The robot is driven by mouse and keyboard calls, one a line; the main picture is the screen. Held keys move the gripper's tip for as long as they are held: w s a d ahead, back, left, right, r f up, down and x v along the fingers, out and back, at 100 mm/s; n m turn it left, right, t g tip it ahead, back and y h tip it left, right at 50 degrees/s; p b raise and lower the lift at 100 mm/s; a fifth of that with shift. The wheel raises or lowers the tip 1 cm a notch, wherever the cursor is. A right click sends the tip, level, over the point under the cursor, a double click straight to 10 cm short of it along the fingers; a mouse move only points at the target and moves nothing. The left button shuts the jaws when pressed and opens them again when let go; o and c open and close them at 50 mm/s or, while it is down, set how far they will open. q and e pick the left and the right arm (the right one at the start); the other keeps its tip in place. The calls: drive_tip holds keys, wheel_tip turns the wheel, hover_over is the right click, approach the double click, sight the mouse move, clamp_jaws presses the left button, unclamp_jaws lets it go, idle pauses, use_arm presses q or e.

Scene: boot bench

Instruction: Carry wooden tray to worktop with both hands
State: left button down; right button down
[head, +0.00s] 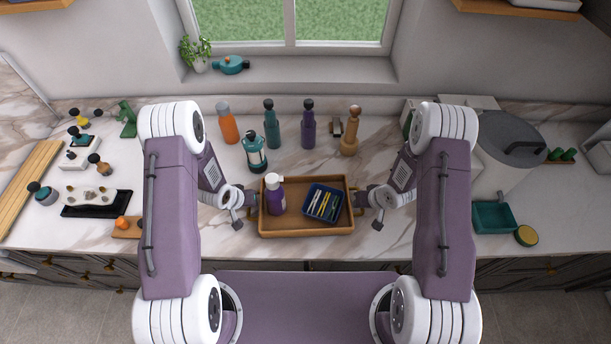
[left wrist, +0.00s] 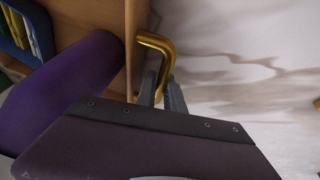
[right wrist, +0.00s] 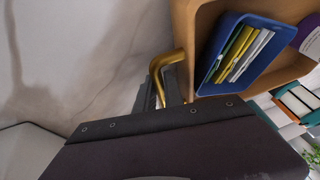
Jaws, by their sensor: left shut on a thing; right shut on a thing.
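The wooden tray (head: 306,229) is in front of me at the middle of the marble worktop (head: 200,240), near its front edge. It looks level; I cannot tell whether it touches the worktop. A purple bottle with a white pump (head: 275,197) stands in its left half, and a blue box of pens (head: 323,204) in its right half. My left gripper (head: 244,208) is shut on the brass left handle, clear in the left wrist view (left wrist: 158,42). My right gripper (head: 368,204) is shut on the right handle, clear in the right wrist view (right wrist: 168,60).
An orange bottle (head: 227,125), a teal lantern (head: 255,152), other bottles and a wooden figure (head: 350,132) stand behind the tray. A small board with an orange (head: 122,223) lies left. A big pot (head: 507,155) and a teal dish (head: 493,218) are right.

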use_arm(q)
drive_tip(key=shift+a+f+b, duration=0.1)
drive_tip(key=shift+f+b, duration=0.25)
drive_tip(key=shift+f, duration=0.3)
use_arm(e)
drive_tip(key=shift+d+f, duration=0.15)
drive_tip(key=shift+f, duration=0.5)
use_arm(q)
drive_tip(key=c, duration=1.4)
unclamp_jaws()
drive_tip(key=shift+c, duration=0.2)
use_arm(e)
drive_tip(key=c, duration=1.4)
unclamp_jaws()
drive_tip(key=shift+c, duration=0.2)
use_arm(q)
drive_tip(key=shift+r, duration=0.1)
use_arm(e)
drive_tip(key=shift+r, duration=0.1)
